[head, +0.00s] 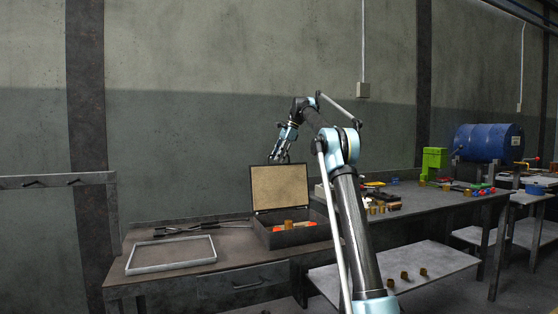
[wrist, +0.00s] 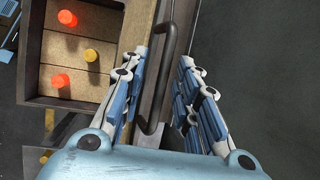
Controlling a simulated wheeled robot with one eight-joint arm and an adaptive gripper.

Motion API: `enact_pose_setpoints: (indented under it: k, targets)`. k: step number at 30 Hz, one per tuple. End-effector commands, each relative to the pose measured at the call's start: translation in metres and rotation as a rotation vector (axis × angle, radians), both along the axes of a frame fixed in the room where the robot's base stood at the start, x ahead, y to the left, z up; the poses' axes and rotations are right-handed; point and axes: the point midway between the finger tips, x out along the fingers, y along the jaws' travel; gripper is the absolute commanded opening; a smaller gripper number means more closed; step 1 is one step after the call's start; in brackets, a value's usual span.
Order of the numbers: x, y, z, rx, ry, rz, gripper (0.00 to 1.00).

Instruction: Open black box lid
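The black box (head: 295,236) stands on the workbench in the head view. Its lid (head: 280,187) is raised, close to upright, with its tan inner face showing. My gripper (head: 278,158) is at the lid's upper edge. In the wrist view the box interior (wrist: 85,75) shows at the left, with red and yellow pieces in it. The dark lid handle (wrist: 168,60) lies between the two fingers of my gripper (wrist: 163,58). The fingers are spread apart, with a visible gap on the right side of the handle. Contact on the left side cannot be told.
A grey tray frame (head: 171,254) and dark tongs (head: 195,227) lie on the bench left of the box. Small parts and a green device (head: 433,160) stand to the right. A blue barrel (head: 488,142) is farther right. The wall is behind the bench.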

Motion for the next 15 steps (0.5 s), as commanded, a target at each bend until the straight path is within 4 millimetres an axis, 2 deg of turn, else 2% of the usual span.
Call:
enact_pose_setpoints:
  k: [8, 15]
  targets:
    - [0.001, -0.003, 0.003, -0.001, -0.001, -0.003, 0.29]
    - [0.002, -0.012, 0.022, -0.001, 0.0, -0.002, 0.29]
